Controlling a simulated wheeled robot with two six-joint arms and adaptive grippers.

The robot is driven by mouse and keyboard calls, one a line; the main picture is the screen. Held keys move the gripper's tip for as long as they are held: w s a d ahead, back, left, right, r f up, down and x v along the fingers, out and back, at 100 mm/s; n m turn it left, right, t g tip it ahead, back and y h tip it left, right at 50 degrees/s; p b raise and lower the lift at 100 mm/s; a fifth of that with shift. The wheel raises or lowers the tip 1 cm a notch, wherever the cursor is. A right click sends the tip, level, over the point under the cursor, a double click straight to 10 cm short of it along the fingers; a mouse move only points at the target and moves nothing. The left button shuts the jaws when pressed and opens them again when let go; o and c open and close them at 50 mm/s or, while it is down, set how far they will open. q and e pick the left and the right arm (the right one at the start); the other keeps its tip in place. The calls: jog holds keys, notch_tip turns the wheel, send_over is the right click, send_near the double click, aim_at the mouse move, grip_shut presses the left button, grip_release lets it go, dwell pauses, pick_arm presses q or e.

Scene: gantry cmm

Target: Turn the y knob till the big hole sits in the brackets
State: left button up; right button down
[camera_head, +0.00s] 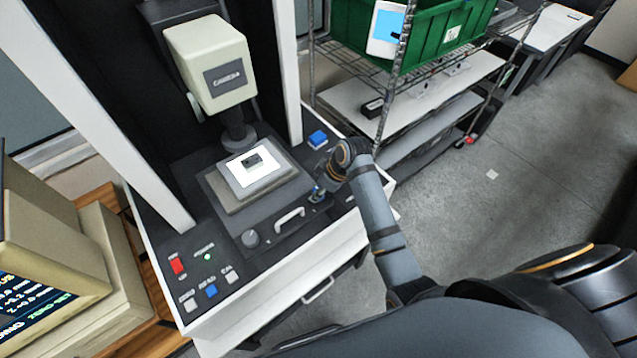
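My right arm comes in from the lower right, and its gripper (322,186) is down at the right part of the dark panel, at or just over what looks like a small knob that it mostly hides. I cannot tell whether the fingers are closed on it. I cannot read which knob is y. The stage (230,195) has a bright lit plate (262,177) with a small dark part (252,161) on it; its holes are too small to tell. My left gripper is out of view.
The camera head (212,65) hangs over the stage. A monitor (40,285) at left is cut off; no brackets show on it. A red switch (177,265), blue button (211,291) and white handle (289,219) sit on the panel. A rack with a green crate (440,45) stands behind.

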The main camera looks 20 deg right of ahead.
jog(key=shift+r+m+t+h+p, duration=0.1)
jog(key=shift+m+t+h+p, duration=0.25)
jog(key=shift+m+p, duration=0.85)
jog(key=c, duration=1)
grip_release()
jog(key=v, duration=1.2)
